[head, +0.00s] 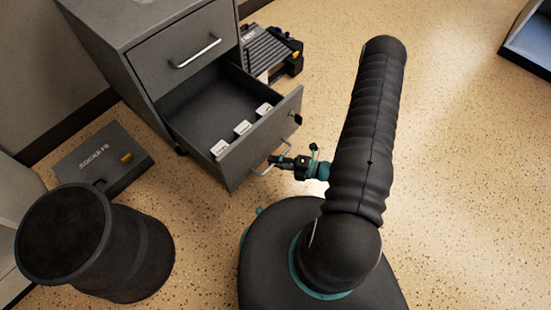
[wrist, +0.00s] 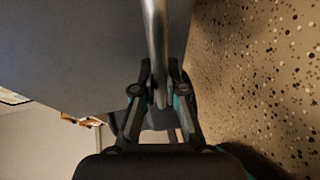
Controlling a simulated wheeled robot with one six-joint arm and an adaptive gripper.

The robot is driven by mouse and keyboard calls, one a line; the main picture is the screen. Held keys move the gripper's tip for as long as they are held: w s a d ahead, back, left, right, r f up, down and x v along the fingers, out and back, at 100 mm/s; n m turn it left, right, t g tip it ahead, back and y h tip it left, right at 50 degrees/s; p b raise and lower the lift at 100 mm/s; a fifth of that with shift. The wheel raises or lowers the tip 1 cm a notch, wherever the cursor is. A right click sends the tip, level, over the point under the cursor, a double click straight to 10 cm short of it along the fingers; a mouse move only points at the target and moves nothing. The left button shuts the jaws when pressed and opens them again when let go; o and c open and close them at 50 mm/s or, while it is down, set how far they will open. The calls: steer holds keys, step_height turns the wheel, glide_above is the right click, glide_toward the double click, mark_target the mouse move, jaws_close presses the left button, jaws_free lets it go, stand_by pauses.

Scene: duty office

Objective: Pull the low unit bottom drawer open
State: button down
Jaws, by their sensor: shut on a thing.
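The low unit (head: 150,50) is a grey metal cabinet at the upper left of the head view. Its bottom drawer (head: 236,158) stands well out from the body, and its inside shows, with several small white labelled pieces in it. The bottom drawer's bar handle (head: 285,160) is on its front; in the wrist view the handle (wrist: 156,40) runs down between the fingers. My gripper (head: 279,161) is shut on this handle, and it also shows in the wrist view (wrist: 161,95). The upper drawer (head: 183,47) is closed.
A dark case marked SOCKETS (head: 104,160) lies on the floor to the left, near a black bin (head: 95,245). A dark case with grey slats (head: 268,52) lies right of the unit. A blue-edged object (head: 530,40) is at the far right. The speckled floor between is clear.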

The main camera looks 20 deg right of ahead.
steer(key=c, duration=1.2)
jaws_free()
